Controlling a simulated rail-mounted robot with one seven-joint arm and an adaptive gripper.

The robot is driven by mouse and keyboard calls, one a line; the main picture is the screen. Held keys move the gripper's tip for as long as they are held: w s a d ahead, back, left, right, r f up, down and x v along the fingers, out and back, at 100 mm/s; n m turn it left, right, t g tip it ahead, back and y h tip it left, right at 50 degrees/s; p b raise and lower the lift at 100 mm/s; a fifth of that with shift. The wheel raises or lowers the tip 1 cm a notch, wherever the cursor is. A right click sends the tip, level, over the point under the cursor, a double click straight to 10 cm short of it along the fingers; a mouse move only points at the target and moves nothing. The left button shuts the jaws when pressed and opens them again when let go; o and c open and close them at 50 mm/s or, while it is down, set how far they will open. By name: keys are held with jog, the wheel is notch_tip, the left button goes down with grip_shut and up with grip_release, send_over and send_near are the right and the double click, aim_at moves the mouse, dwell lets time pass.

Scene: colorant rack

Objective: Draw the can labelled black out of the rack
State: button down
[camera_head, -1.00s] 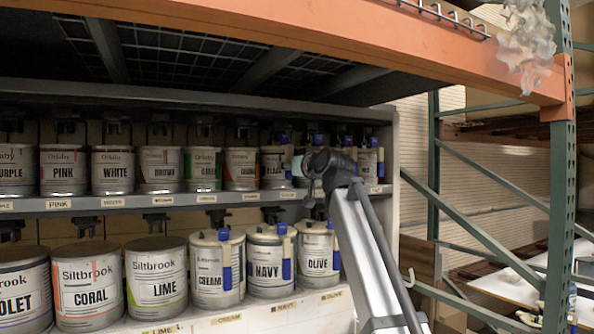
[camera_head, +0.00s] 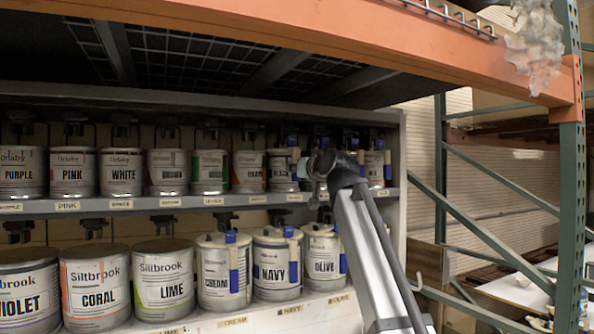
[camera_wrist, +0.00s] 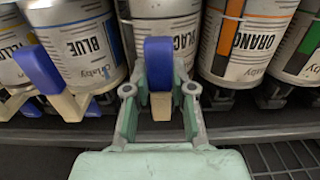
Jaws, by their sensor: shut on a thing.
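The can labelled black (camera_head: 281,172) stands on the upper shelf of the rack, between the orange can and my arm. In the wrist view, which is upside down, the black can (camera_wrist: 182,32) sits between the blue and orange cans, its label partly hidden by its blue and cream handle (camera_wrist: 159,62). My gripper (camera_wrist: 159,85) is shut on this handle, one finger on each side. In the head view my gripper (camera_head: 308,168) is in front of the upper shelf, just right of the black label, and my wrist hides the cans behind it.
The blue can (camera_wrist: 83,42), with its own protruding handle, and the orange can (camera_wrist: 245,40) stand close on either side. The upper shelf edge (camera_head: 150,204) runs below them. Cream (camera_head: 224,272), navy (camera_head: 277,265) and olive (camera_head: 324,258) cans stand on the lower shelf. An orange beam (camera_head: 330,40) crosses above.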

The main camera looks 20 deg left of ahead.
jog(key=shift+r, duration=0.25)
jog(key=shift+r, duration=0.15)
jog(key=v, duration=1.4)
jog(key=shift+s+d, duration=0.25)
dwell(1.3)
dwell(0.3)
